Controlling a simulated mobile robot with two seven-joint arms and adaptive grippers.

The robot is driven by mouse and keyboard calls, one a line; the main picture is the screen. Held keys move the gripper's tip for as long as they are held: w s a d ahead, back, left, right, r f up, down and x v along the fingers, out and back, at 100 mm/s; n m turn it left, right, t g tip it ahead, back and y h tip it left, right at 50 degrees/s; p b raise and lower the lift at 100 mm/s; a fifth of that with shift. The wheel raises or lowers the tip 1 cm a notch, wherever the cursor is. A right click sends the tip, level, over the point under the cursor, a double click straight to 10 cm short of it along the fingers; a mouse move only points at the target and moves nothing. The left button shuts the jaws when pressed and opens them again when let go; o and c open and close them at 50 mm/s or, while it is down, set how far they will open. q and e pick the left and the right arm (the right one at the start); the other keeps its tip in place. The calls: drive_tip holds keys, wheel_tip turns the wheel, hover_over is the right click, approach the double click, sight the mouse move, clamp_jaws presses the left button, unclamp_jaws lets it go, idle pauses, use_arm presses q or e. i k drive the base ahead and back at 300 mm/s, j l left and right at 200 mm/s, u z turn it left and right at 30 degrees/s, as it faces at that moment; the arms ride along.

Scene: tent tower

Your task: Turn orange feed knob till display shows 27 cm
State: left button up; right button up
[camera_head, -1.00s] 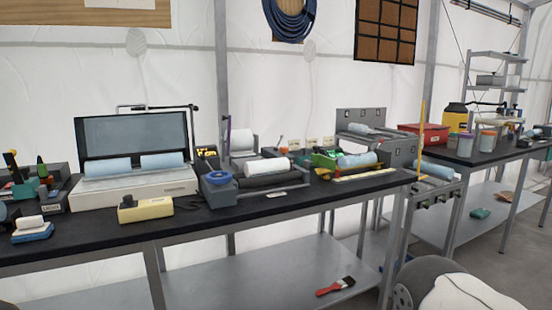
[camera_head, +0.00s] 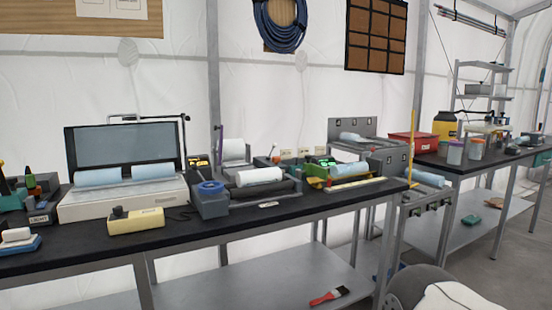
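I cannot make out an orange feed knob at this distance. Two small lit displays stand on the long dark workbench (camera_head: 330,212). One is a green-lit display (camera_head: 324,161) on a green and yellow roll device (camera_head: 316,175) right of centre. The other is a yellow-lit display (camera_head: 198,161) behind a grey roll holder with a blue ring (camera_head: 211,187). Their digits are too small to read. Neither of my grippers shows.
A white machine with a dark raised panel (camera_head: 124,145) and pale blue rolls stands on the left. A yellow box (camera_head: 136,220) lies before it. A metal rolling stand (camera_head: 424,198) stands at the bench's right end. A red brush (camera_head: 328,296) lies on the lower shelf.

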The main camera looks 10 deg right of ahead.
sight(275, 160)
drive_tip(key=i+l+u, duration=0.15)
drive_tip(key=l+u, duration=0.25)
drive_tip(key=l, duration=0.25)
drive_tip(key=l+u, duration=0.35)
drive_tip(key=l, duration=0.35)
drive_tip(key=i, duration=0.05)
